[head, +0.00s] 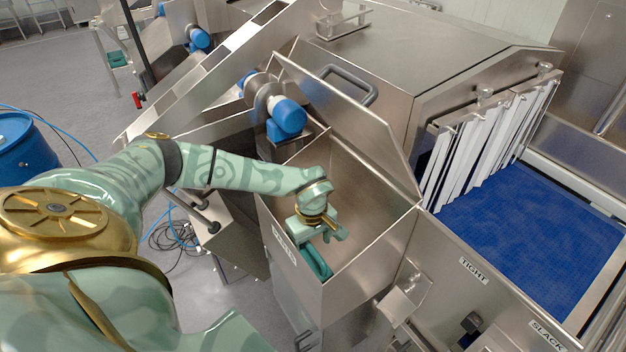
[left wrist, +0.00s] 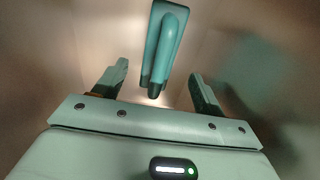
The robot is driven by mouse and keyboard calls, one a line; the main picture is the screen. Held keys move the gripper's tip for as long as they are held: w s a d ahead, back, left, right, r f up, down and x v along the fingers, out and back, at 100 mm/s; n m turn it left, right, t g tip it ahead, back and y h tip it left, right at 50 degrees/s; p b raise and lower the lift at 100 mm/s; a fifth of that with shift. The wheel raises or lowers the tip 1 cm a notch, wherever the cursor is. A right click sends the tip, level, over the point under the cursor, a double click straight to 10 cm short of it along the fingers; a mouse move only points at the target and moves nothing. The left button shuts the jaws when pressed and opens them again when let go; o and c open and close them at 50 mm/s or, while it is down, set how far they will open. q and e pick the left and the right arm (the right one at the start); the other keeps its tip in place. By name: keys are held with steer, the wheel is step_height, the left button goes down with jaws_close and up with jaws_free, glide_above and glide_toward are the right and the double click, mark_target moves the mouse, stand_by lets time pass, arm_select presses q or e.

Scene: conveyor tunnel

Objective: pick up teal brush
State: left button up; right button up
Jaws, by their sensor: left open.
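The teal brush (head: 315,262) lies inside an open steel bin (head: 364,248), below my left gripper in the head view. My left gripper (head: 329,236) reaches down into the bin, with its fingers apart. In the left wrist view the brush (left wrist: 168,45) stands out ahead of the two open fingers (left wrist: 156,82), its near end between them in the picture. I cannot tell how far the brush is from the fingers. The gripper hides part of the brush in the head view. My right gripper is not in view.
The bin's steel lid (head: 350,115) stands raised at its back. A blue motor (head: 288,116) is behind the bin. A blue conveyor belt (head: 530,225) with white strip curtains (head: 490,140) runs at the right. A blue barrel (head: 25,150) stands at the far left.

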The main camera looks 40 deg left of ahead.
mark_target(312, 259)
arm_select(q)
step_height(312, 259, down, 6)
steer(key=shift+d, duration=0.15)
steer(key=c, duration=1.1)
